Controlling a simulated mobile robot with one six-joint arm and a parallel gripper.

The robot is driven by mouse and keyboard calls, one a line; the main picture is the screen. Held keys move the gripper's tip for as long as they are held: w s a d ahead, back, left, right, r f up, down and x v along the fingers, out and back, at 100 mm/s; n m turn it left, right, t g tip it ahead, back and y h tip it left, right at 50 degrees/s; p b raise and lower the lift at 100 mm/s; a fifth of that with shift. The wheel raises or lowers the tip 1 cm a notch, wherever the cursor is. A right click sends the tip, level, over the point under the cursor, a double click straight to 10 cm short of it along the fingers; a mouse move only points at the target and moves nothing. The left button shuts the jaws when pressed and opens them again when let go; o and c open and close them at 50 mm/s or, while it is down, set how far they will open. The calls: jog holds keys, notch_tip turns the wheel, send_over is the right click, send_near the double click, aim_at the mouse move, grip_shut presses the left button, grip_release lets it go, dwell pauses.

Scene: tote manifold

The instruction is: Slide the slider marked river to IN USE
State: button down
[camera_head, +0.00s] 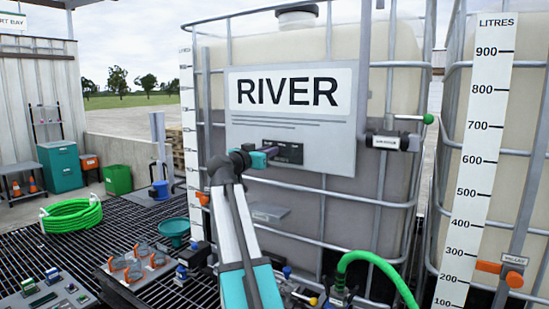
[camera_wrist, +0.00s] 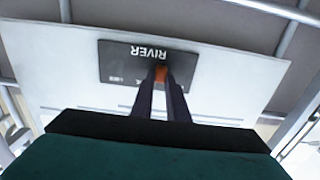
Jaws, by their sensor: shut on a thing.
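The black slider plate (camera_head: 291,149) is on the grey panel under the large RIVER sign on the left tank. In the wrist view the plate (camera_wrist: 118,62) appears upside down and bears the word RIVER. The knob stands near the middle of the plate as seen there. Small lettering at the plate's edge is too small to read. In the head view my gripper (camera_head: 272,152) reaches the plate from the left and hides part of it.
The tank's metal cage bars (camera_head: 325,190) surround the panel. A second tank with a litre scale (camera_head: 482,150) stands at the right. A green hose (camera_head: 375,260) curves up in front. Valves and a coiled green hose (camera_head: 71,215) lie on the grating at the left.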

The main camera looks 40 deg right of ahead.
jog(key=w+b, duration=0.1)
jog(key=w+a+b, duration=0.1)
jog(key=w+b, duration=0.1)
jog(key=shift+w+r, duration=0.1)
jog(key=shift+r, duration=0.05)
dwell(0.4)
jog(key=c, duration=2.1)
grip_release()
jog(key=shift+w, duration=0.1)
jog(key=o, duration=0.4)
jog(key=shift+w, duration=0.15)
jog(key=shift+s, duration=0.2)
